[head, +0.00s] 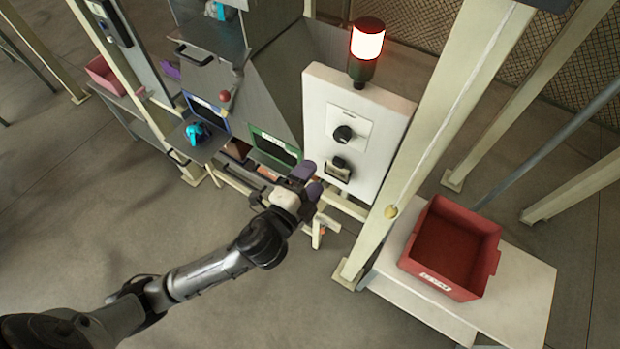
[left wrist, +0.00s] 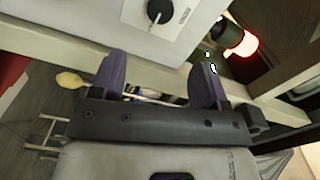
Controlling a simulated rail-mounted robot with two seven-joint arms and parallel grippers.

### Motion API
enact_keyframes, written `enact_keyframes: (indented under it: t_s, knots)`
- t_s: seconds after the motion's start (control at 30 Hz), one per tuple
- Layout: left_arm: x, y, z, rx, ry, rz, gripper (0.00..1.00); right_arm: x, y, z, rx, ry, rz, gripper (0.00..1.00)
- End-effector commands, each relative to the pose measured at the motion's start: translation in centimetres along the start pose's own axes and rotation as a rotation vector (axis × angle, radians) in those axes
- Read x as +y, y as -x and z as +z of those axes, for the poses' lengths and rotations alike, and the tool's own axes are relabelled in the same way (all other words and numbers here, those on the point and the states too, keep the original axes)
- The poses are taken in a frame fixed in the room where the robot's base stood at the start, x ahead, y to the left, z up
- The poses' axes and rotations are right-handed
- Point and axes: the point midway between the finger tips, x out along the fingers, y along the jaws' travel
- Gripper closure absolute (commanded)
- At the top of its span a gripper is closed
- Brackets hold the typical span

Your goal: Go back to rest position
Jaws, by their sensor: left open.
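My left gripper (head: 304,182) is in the middle of the head view, its arm reaching in from the lower left. Its two purple fingers stand apart with nothing between them. It is in front of the lower edge of the white control panel (head: 356,110), which has a dark knob (head: 343,134) and a switch (head: 338,169). In the left wrist view the open fingers (left wrist: 162,82) point toward the panel's lower part (left wrist: 100,30). A lit red lamp (head: 367,42) stands on top of the panel. My right gripper is in neither view.
A red bin (head: 450,248) stands on a white table (head: 520,290) at the right, beside a cream post (head: 430,140). A grey machine with a blue-framed opening (head: 207,113) and a green-framed opening (head: 274,150) is left of the panel. A turquoise item (head: 197,133) lies on a shelf. Floor at lower left is clear.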

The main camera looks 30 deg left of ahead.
Motion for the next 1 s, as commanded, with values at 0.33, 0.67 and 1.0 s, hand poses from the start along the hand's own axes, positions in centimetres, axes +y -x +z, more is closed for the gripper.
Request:
enact_keyframes:
  t_s: [0.33,0.67,1.0]
  knots:
    - [0.0,0.0,0.0,0.0,0.0,0.0,0.31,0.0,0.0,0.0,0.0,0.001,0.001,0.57]
    - [1.2,0.1,1.7,-0.111,0.155,0.068,0.31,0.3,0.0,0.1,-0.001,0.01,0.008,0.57]
    - [3.9,3.2,5.1,-0.457,0.617,0.358,0.31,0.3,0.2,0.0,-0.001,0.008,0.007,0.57]
